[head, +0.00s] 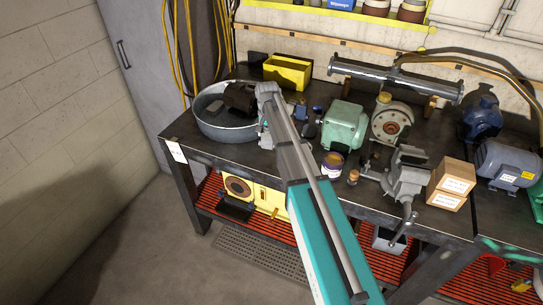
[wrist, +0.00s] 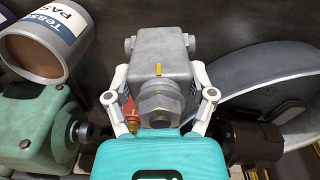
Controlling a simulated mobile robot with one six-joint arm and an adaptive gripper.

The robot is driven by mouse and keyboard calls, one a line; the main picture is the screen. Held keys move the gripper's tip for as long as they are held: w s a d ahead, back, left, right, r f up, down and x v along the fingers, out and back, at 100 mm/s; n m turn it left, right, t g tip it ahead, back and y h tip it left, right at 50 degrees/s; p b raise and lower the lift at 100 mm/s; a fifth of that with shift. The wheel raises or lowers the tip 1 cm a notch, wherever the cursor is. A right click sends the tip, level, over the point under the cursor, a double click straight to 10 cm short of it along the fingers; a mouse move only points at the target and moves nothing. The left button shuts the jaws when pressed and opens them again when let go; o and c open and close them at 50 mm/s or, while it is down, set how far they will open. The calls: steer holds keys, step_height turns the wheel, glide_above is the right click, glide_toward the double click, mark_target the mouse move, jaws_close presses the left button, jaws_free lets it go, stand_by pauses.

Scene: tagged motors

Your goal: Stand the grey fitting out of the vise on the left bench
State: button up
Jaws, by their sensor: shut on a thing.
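The grey fitting (wrist: 160,62), a blocky metal body with a hex nut and yellow marks, fills the middle of the wrist view. My gripper (wrist: 163,100) is shut on it, one white finger on each side. In the head view my arm reaches over the left bench (head: 345,201), and its end is between the metal tub and the green motor. The fitting is mostly hidden there by my arm. I cannot tell whether its base touches the bench top. The vise (head: 408,172) stands at the bench's front right, apart from my gripper.
A round metal tub (head: 222,130) holding dark parts is left of my gripper. A green motor (head: 342,127) and a labelled tin (head: 333,164) are on its right; the tin also shows in the wrist view (wrist: 45,45). A yellow bin (head: 288,72) is behind. Cardboard boxes (head: 451,184) stand beside the vise.

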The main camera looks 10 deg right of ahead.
steer(key=shift+d, duration=0.35)
steer(key=shift+s+d+r+p, duration=0.3)
steer(key=shift+s, duration=0.05)
steer(key=s+d+r+m+p, duration=0.1)
steer(key=s+d+r+p, duration=0.1)
steer(key=s, duration=0.4)
steer(key=s+d+r+p, duration=0.3)
steer(key=s+r+p, duration=0.1)
steer(key=s, duration=0.1)
steer(key=shift+s+d+r+m+p, duration=0.25)
steer(key=shift+s+r+m+p, duration=0.1)
steer(key=shift+s+m, duration=0.05)
steer(key=shift+w+f, duration=0.1)
steer(key=shift+w, duration=0.05)
steer(key=w+a+f+b, duration=0.1)
steer(key=w+f+b, duration=0.1)
steer(key=w, duration=0.1)
steer(key=w+a+f+b, duration=0.2)
steer(key=w+f+b, duration=0.1)
steer(key=w, duration=0.1)
steer(key=w+a+f+b, duration=0.1)
steer(key=w+f+b, duration=0.2)
steer(key=w, duration=0.1)
steer(key=shift+a, duration=0.4)
steer(key=shift+w+a+f+b, duration=0.2)
steer(key=shift+w+f+b, duration=0.25)
steer(key=shift+b, duration=0.1)
